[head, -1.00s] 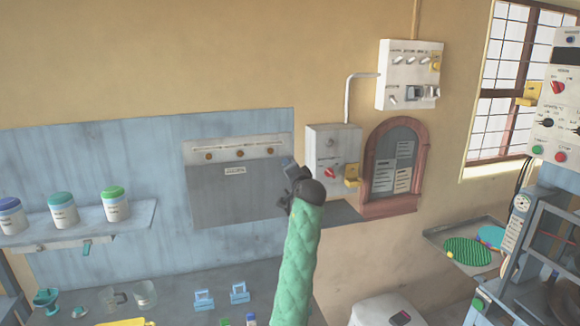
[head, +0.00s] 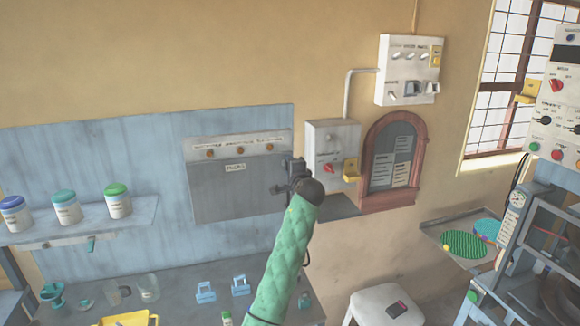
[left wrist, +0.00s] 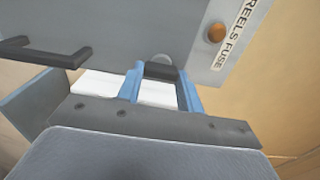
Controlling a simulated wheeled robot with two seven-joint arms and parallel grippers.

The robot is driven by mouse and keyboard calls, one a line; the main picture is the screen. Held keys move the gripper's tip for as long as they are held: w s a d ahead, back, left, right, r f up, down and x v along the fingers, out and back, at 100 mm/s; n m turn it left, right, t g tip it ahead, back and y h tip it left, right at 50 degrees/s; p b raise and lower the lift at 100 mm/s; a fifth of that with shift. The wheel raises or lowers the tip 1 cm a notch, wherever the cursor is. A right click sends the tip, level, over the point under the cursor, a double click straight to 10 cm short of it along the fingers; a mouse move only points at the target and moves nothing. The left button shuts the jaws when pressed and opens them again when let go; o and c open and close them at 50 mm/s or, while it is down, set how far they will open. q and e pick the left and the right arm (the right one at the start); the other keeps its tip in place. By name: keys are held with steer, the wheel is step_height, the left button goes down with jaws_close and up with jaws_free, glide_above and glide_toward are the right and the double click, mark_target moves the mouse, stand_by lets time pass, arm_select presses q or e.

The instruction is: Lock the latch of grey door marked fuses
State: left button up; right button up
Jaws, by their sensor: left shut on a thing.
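The grey door (head: 225,195) with a small label (head: 235,167) is on the blue wall panel. It looks shut under a pale strip with knobs. It fills the upper part of the left wrist view (left wrist: 130,25). My left gripper (head: 277,189) is at the door's right edge. In the left wrist view its two blue fingers (left wrist: 160,84) are closed around a small dark grey piece (left wrist: 161,70), which looks like the latch. Its shape is mostly hidden, so I cannot tell its lock position. My right gripper is not in view.
A white switch box (head: 322,140) with a red knob and yellow part stands just right of the gripper. An arched brick-framed notice niche (head: 413,186) is beyond it. Below is a workbench (head: 185,290) with small items. A shelf (head: 100,225) holds jars at left.

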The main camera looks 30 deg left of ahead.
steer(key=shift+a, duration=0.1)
arm_select(q)
steer(key=o, duration=1)
steer(key=shift+a, duration=0.15)
steer(key=shift+b+v, duration=2.1)
steer(key=shift+v, duration=1.8)
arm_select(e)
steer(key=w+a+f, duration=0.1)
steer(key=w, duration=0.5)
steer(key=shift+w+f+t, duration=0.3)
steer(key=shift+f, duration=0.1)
arm_select(q)
steer(key=shift+f, duration=0.1)
